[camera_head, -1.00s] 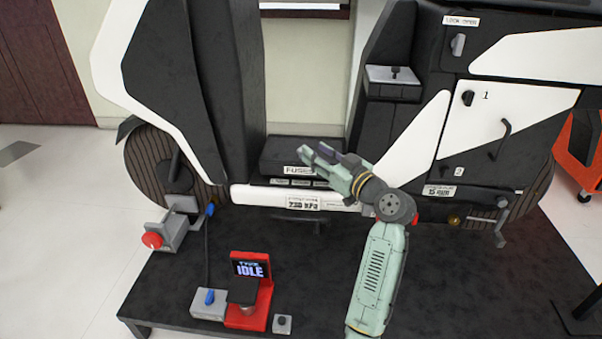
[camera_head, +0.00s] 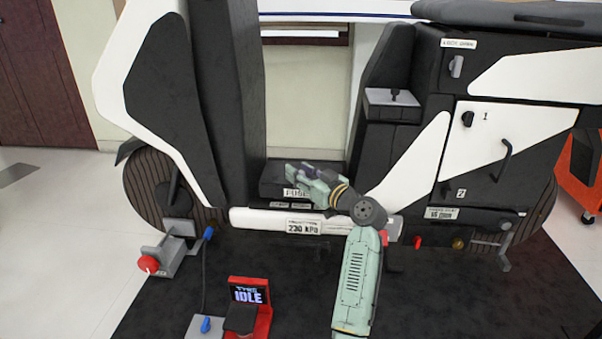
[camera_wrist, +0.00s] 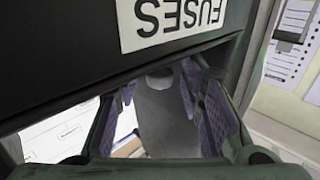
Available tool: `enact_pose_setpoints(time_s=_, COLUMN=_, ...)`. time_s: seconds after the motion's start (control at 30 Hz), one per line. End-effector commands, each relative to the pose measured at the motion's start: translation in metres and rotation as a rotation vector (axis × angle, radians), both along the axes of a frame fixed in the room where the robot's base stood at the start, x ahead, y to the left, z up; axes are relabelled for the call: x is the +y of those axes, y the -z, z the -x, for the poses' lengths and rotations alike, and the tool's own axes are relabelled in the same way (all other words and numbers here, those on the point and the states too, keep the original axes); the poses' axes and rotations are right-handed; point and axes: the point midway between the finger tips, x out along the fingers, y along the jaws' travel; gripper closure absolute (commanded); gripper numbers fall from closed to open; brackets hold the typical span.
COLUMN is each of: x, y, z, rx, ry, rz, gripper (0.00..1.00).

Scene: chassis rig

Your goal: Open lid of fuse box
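The fuse box (camera_head: 272,180) is a black box low in the scooter's footwell, with a white FUSES label partly behind my gripper. Its lid looks shut. My pale green gripper (camera_head: 296,172) is over the front of the box, covering part of it. In the wrist view the lid's dark front (camera_wrist: 50,75) with the upside-down label (camera_wrist: 165,20) fills the top. My gripper's two purple-padded fingers (camera_wrist: 163,105) are spread apart by the lower edge of that front, with a grey surface showing between them. Whether a finger touches the lid cannot be told.
The scooter's upright black column (camera_head: 225,100) is left of the box, and the seat body (camera_head: 385,140) is right. A white sill with a pressure label (camera_head: 304,227) runs below. A red display stand (camera_head: 262,315) and a grey block with a red knob (camera_head: 160,255) stand in front.

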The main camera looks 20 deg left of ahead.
Motion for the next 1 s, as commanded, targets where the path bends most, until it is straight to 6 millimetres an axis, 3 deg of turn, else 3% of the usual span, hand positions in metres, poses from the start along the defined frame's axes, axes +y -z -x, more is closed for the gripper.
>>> enact_pose_setpoints(time_s=0.23, x=0.0003, y=0.0000, z=-0.0003, rx=0.000, ry=0.000, rz=0.000, gripper=0.65)
enact_pose_setpoints(time_s=0.77, x=0.0000, y=0.0002, z=-0.0001, rx=0.001, ry=0.000, rz=0.000, gripper=1.00)
enact_pose_setpoints(time_s=1.0, x=0.0000, y=0.0003, z=-0.0001, rx=0.001, ry=0.000, rz=0.000, gripper=1.00)
